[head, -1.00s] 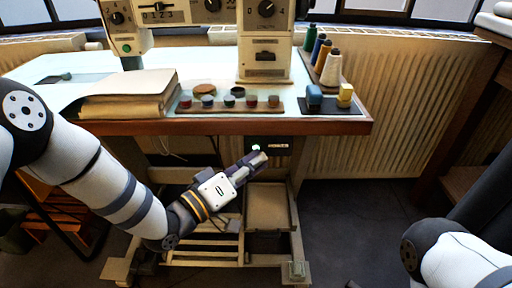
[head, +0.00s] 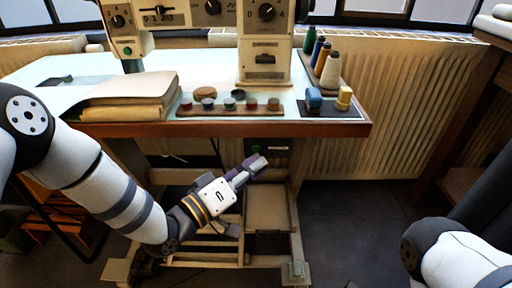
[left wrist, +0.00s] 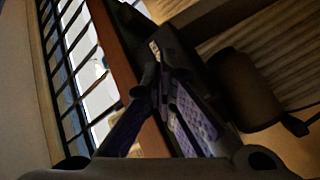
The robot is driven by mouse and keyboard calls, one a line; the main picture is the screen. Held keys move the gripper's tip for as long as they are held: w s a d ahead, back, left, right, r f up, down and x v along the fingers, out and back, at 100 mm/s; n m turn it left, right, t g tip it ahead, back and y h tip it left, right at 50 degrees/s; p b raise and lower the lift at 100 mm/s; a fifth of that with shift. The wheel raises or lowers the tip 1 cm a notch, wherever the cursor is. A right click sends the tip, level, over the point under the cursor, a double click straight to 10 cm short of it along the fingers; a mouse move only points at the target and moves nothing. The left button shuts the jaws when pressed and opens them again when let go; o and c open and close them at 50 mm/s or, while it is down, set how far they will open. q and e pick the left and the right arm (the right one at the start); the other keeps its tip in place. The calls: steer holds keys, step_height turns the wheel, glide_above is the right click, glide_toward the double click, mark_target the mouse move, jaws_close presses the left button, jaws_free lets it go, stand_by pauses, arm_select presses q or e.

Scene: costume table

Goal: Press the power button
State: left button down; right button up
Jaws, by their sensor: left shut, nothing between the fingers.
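A dark switch box (head: 281,147) hangs under the front edge of the sewing table. A small green button (head: 256,149) shows on its left part in the head view. My left gripper (head: 259,163) is shut and empty, just below and in front of the box; whether it touches the box I cannot tell. In the left wrist view its purple-padded fingers (left wrist: 163,88) point at a dark box with a small pale label (left wrist: 155,48), and the button itself is hidden or too dark to tell. My right gripper is out of view; only part of my right arm shows.
The table (head: 225,129) overhangs the box. On it are folded cloth (head: 125,96), a row of small pots (head: 230,104), thread spools (head: 331,70) and the machine (head: 265,60). Below are a pedal plate (head: 268,208) and frame bars.

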arm_select(q)
steer(key=shift+s, duration=0.25)
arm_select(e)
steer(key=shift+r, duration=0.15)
arm_select(q)
steer(key=shift+s, duration=0.1)
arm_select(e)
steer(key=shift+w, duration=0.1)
arm_select(q)
steer(key=s+p, duration=0.3)
steer(key=s, duration=0.2)
steer(key=shift+s, duration=0.4)
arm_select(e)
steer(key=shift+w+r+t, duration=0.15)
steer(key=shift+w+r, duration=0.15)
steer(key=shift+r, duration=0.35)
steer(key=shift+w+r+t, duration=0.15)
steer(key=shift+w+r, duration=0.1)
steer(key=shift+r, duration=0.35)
